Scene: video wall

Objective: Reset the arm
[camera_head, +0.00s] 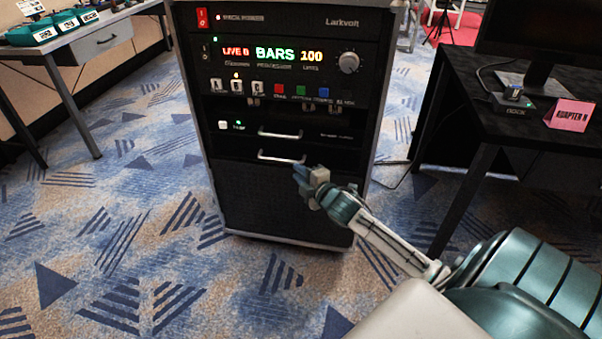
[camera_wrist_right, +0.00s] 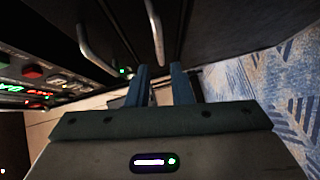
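My right arm comes in from the lower right in the head view, and its gripper (camera_head: 302,178) is in front of the black rack (camera_head: 265,200), just below and right of the lower drawer handle (camera_head: 282,156). In the right wrist view the two blue fingers of the right gripper (camera_wrist_right: 161,72) stand apart with a gap between them and nothing held. A metal handle (camera_wrist_right: 155,32) lies just beyond the fingertips; I cannot tell whether they touch it. A second metal handle (camera_wrist_right: 96,52) is further left. My left gripper is not in view.
The rack has a lit display (camera_head: 273,54), a knob (camera_head: 348,62), coloured buttons and an upper handle (camera_head: 280,134). A dark desk (camera_head: 455,90) with a pink sign (camera_head: 569,114) stands right. A white table (camera_head: 75,40) stands left. Carpet (camera_head: 120,250) in front is clear.

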